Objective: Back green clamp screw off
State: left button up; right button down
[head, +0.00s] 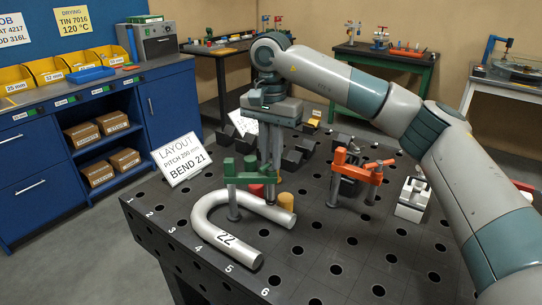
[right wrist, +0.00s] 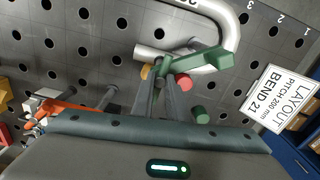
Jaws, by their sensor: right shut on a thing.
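The green clamp (head: 238,178) stands over the U-bent silver tube marked 22 (head: 212,232) on the black perforated table. Its arm also shows in the right wrist view (right wrist: 206,60), crossing the tube's bend. My right gripper (head: 271,200) points down at the screw end of the clamp's arm. Its fingers, also in the right wrist view (right wrist: 160,80), are shut on the clamp screw, which they mostly hide. My left gripper is not in view.
An orange clamp (head: 357,170) and a white-grey block (head: 411,200) stand to the right of the tube. Dark blocks (head: 292,160) lie behind the gripper. A layout sign (head: 182,160) stands at the table's left edge. The table's front right is clear.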

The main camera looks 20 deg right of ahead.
jog(key=c, duration=1.8)
grip_release()
jog(key=shift+r, duration=0.15)
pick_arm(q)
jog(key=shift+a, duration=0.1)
pick_arm(e)
jog(key=shift+o, duration=0.4)
jog(key=shift+r, duration=0.55)
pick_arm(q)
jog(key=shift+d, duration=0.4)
pick_arm(e)
notch_tip(320, 180, up, 16)
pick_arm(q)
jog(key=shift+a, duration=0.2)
